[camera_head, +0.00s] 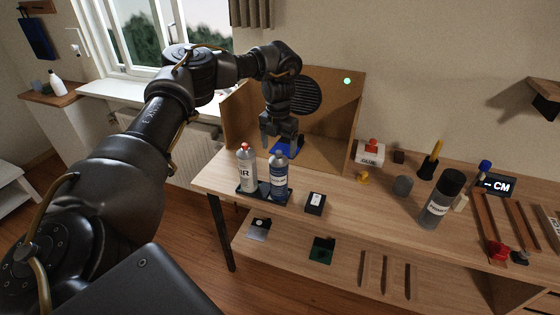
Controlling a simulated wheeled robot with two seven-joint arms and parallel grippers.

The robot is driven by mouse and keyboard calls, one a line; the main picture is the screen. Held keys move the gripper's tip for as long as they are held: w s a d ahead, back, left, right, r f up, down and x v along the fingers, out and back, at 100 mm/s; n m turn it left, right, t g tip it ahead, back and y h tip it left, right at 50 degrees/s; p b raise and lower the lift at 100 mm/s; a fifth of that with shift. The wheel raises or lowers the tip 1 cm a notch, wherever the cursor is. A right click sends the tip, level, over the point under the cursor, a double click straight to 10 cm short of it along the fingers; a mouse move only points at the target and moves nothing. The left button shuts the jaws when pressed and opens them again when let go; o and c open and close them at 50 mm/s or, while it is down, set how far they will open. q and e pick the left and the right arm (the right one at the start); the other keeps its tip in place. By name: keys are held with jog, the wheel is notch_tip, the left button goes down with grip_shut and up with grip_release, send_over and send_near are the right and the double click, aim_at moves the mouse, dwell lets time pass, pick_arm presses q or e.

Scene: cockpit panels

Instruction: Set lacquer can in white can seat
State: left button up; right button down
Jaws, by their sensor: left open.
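Two spray cans stand upright side by side in a dark rack (247,193) at the table's left end: a white can with a red cap (246,172) and a blue-and-grey can with a grey cap (278,179). A dark can with a black cap (440,200) stands further right. I cannot read which one is the lacquer can. No white can seat is clear to me; a pale square plate (259,228) lies on the lower shelf. My left gripper (281,143) is open, pointing down inside the wooden booth, behind the cans, over a blue piece (289,149). My right gripper is out of view.
The wooden booth (340,115) has walls behind and beside my left gripper. A small black box (315,203) sits near the table's front edge. A green plate (322,250) lies on the lower shelf.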

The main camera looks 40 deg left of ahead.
pick_arm(q)
notch_tip(320, 180, up, 5)
jog(key=shift+r, duration=0.2)
jog(key=shift+d, duration=0.1)
dwell(0.4)
